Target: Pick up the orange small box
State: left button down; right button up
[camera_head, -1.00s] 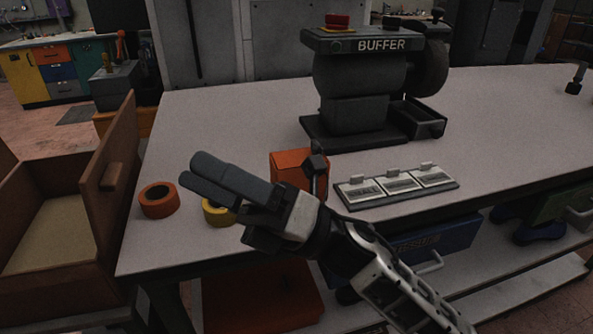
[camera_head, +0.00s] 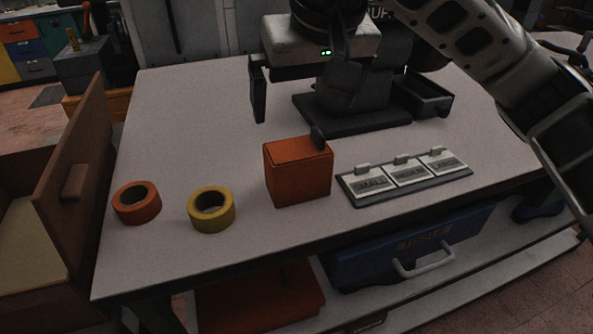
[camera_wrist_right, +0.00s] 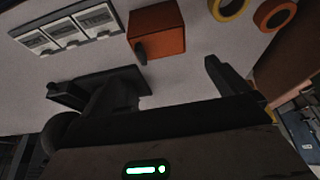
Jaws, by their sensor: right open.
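The orange small box (camera_head: 298,172) stands upright on the workbench, left of the labelled tray; a small dark knob-like piece shows at its top right edge. It also shows in the right wrist view (camera_wrist_right: 157,32), with the dark piece toward the gripper. My right gripper (camera_head: 322,108) is open and empty, above the bench behind the box and in front of the buffer, apart from the box. One finger shows clearly; the other is hard to make out against the dark buffer. My left gripper is not in view.
An orange tape roll (camera_head: 137,203) and a yellow tape roll (camera_head: 212,211) lie left of the box. A tray with labelled plates (camera_head: 408,176) lies to its right. The buffer (camera_head: 352,112) stands behind. A brown wooden bin (camera_head: 72,165) stands at the left.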

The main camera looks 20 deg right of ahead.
aim_at(299, 149)
jog(key=x, duration=0.7)
jog(key=shift+f, duration=0.1)
jog(key=shift+s+p+x, duration=0.15)
jog(key=shift+p+x, duration=0.35)
jog(key=shift+x, duration=0.9)
jog(key=shift+s+p+x, duration=0.2)
jog(key=shift+p+x, duration=0.25)
jog(key=shift+x, duration=0.9)
jog(key=shift+f, duration=0.1)
jog(key=shift+c, duration=0.3)
jog(key=c, duration=0.6)
